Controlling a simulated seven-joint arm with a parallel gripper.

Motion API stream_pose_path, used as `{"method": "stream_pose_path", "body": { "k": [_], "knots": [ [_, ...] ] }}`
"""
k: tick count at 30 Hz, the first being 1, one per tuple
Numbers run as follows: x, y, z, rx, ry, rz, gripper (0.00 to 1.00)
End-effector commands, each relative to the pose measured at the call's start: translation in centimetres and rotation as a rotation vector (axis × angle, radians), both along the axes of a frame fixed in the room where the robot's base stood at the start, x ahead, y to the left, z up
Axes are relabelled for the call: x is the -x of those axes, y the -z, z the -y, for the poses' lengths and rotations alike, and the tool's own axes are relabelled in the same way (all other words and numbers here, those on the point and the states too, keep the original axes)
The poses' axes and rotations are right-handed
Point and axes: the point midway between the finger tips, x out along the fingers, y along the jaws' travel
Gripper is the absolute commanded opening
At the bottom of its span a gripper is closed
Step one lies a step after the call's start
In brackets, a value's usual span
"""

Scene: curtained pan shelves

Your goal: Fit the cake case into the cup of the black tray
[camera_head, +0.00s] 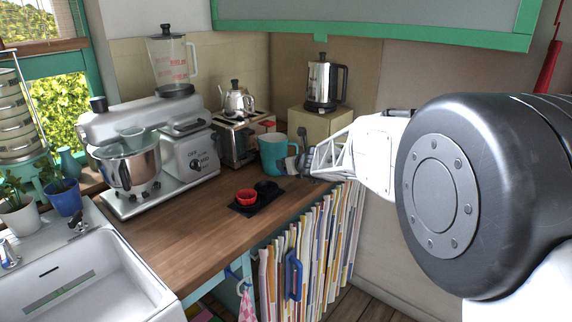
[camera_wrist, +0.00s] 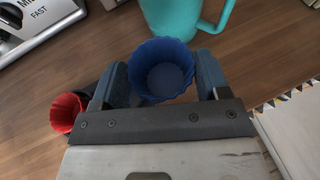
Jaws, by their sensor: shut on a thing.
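A blue fluted cake case (camera_wrist: 163,72) sits between the two fingers of my gripper (camera_wrist: 162,84) in the wrist view, its open mouth towards the camera. My gripper is shut on it. In the head view my gripper (camera_head: 301,166) is over the counter, to the right of the black tray (camera_head: 238,208), and the blue case cannot be made out there. The tray lies flat near the counter's front edge. A red case (camera_head: 246,197) sits in its left part, and a black cup (camera_head: 266,187) shows at its right. In the wrist view the red case (camera_wrist: 66,113) is left of my gripper.
A teal mug (camera_head: 273,154) stands just behind the tray, close to my gripper; its base also shows in the wrist view (camera_wrist: 180,16). A toaster (camera_head: 240,140) and a stand mixer (camera_head: 150,145) stand further left. The wooden counter (camera_head: 190,225) is clear left of the tray.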

Motion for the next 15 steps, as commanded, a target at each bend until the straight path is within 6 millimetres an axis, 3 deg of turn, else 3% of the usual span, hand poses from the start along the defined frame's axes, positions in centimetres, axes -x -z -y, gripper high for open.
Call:
{"method": "stream_pose_path", "body": {
  "k": [15],
  "knots": [
    [-0.1,-0.5,2.8,0.001,0.148,0.002,0.46]
  ]
}}
